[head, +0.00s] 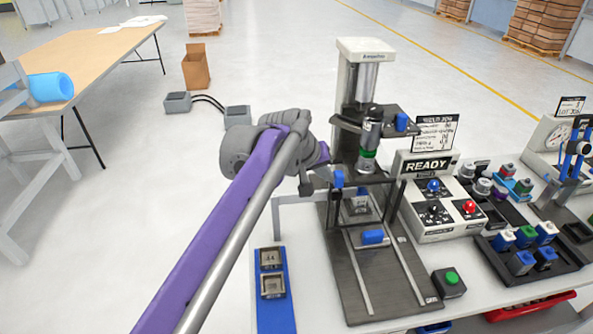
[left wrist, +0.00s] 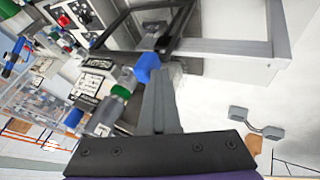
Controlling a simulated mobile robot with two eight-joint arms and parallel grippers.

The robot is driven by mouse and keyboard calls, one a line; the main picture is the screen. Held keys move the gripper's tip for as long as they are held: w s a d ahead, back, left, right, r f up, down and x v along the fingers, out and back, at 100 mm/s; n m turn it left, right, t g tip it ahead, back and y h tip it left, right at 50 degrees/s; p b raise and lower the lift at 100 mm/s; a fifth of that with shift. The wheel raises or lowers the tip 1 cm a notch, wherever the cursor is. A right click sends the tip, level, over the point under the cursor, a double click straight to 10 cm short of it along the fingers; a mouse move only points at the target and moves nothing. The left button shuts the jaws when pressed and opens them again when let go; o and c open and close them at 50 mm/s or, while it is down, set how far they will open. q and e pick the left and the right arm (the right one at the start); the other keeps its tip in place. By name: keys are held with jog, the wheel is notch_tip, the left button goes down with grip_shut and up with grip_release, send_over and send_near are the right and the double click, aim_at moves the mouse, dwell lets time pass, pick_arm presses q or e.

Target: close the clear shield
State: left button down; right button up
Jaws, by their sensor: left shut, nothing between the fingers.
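The press (head: 358,75) stands upright on a dark base plate (head: 375,275) with two rails. A dark frame under its head appears to carry the clear shield; the pane is hard to make out, so I cannot tell its exact position. A small blue knob (head: 338,178) is at the frame's left side; a blue piece also shows in the left wrist view (left wrist: 147,65). My left gripper (head: 318,180) is shut and empty, just left of the knob. In the left wrist view its fingers (left wrist: 158,90) end beside the blue piece; contact is unclear. My right gripper is out of view.
A blue block (head: 373,237) lies between the rails. A control box (head: 435,210) with coloured buttons and a READY sign (head: 428,166) stand right of the press. A blue tray (head: 273,300) with grey parts is at the left.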

aim_at(343, 174)
pick_arm(q)
jog(key=shift+w+d+p, duration=0.2)
jog(key=shift+d, duration=0.8)
jog(key=shift+w+d+p, duration=0.15)
jog(key=shift+w+d, duration=0.05)
jog(key=shift+d, duration=0.75)
